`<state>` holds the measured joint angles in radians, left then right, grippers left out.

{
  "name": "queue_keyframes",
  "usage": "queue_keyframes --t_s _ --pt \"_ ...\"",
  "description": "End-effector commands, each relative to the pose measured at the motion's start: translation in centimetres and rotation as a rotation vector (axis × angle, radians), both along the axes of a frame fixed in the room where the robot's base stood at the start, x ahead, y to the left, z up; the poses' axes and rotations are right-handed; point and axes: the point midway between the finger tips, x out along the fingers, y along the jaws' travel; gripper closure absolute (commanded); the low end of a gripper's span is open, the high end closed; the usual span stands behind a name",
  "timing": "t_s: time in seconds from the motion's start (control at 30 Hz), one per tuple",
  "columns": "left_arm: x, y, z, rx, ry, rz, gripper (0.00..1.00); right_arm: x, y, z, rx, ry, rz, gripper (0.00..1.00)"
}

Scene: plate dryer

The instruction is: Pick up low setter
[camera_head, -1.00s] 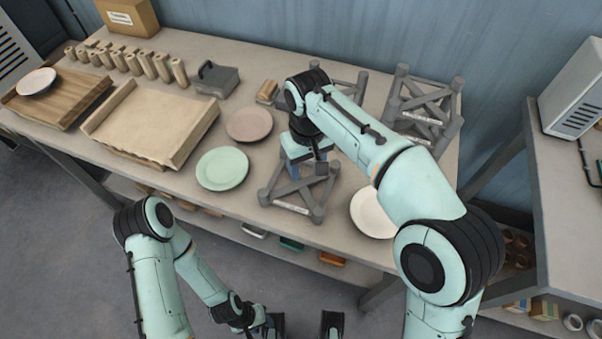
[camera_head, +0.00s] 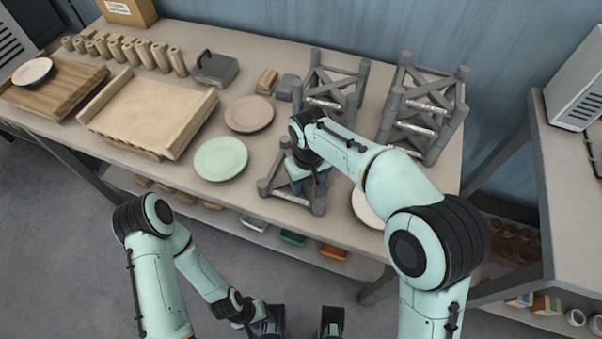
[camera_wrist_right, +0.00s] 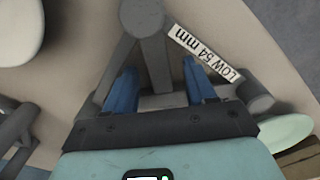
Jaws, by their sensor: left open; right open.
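The low setter (camera_head: 265,187) is a grey frame of bars and round posts near the front edge of the table, partly hidden by my right arm in the head view. In the right wrist view the low setter (camera_wrist_right: 146,18) shows a white label reading "LOW 54 mm". My right gripper (camera_wrist_right: 160,85) is open over it, pointing down, with a blue finger on each side of a grey bar. I cannot tell whether the fingers touch the bar. My left gripper (camera_head: 302,321) is open and empty in front of the table, at the bottom of the head view.
Taller grey setters (camera_head: 333,75) (camera_head: 425,105) stand behind. A green plate (camera_head: 221,159) and a pinkish plate (camera_head: 249,114) lie to the left. A white plate (camera_head: 364,208) lies close on the right, partly covered by my arm. A wooden tray (camera_head: 150,113) is further left.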

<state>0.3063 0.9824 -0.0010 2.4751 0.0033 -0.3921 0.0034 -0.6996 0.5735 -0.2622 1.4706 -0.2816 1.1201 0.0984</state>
Motion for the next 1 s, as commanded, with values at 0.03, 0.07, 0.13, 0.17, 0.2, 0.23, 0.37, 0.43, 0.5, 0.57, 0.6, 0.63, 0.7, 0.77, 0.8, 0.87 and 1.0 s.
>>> queue_keyframes --t_s 0.03,0.07,0.13,0.17,0.2,0.23,0.37,0.43,0.5,0.57,0.6,0.63,0.7,0.77,0.8,0.87,1.0 --pt "0.0 0.0 0.0 0.000 0.000 0.000 0.57 0.0 0.0 0.0 0.000 0.000 0.000 0.45" --pt "0.0 0.0 0.0 0.000 0.000 0.000 0.57 0.0 0.0 0.0 0.000 0.000 0.000 0.45" --pt "0.0 0.0 0.0 0.000 0.000 0.000 0.57 0.0 0.0 0.0 0.000 0.000 0.000 0.58" --pt "0.0 0.0 0.0 0.000 0.000 0.000 0.57 0.0 0.0 0.0 0.000 0.000 0.000 0.67" --pt "0.0 0.0 0.0 0.000 0.000 0.000 0.57 0.0 0.0 0.1 0.000 0.000 0.000 0.80" --pt "0.0 0.0 0.0 0.000 0.000 0.000 0.57 0.0 0.0 0.1 0.000 0.000 0.000 0.90" --pt "0.0 0.0 0.0 0.000 0.000 0.000 0.57 0.0 0.0 0.2 0.001 -0.003 0.000 1.00" --pt "0.0 0.0 0.0 0.000 0.000 0.000 0.57 0.0 0.0 0.2 0.001 -0.003 0.000 1.00" --pt "0.0 0.0 0.0 0.000 -0.001 0.000 0.57 0.0 0.0 0.2 0.001 -0.002 0.000 1.00" --pt "0.0 0.0 0.0 0.000 0.000 0.000 0.57 0.1 0.0 0.2 0.001 -0.003 0.000 1.00" --pt "0.0 0.0 0.1 0.000 0.000 0.000 0.57 0.1 0.0 0.3 0.001 -0.003 0.000 1.00" --pt "0.0 0.0 0.1 0.000 0.000 0.000 0.57 0.1 0.0 0.4 0.001 -0.003 0.000 1.00" --pt "0.0 0.0 0.1 0.000 0.000 0.000 0.57 0.1 0.1 0.8 0.002 -0.004 0.000 1.00" --pt "0.0 0.0 0.2 -0.001 0.002 -0.001 0.57 0.1 0.1 1.4 0.002 -0.004 0.000 1.00" --pt "0.0 0.0 0.3 0.000 0.002 -0.001 0.57 0.1 0.1 1.8 0.004 -0.005 0.000 1.00" --pt "-0.1 0.0 0.4 0.000 0.004 0.000 0.57 0.1 0.1 2.7 0.004 -0.005 0.000 1.00" --pt "-0.1 0.0 0.8 -0.001 0.008 -0.002 0.57 0.1 0.1 5.4 0.005 -0.007 -0.001 1.00"
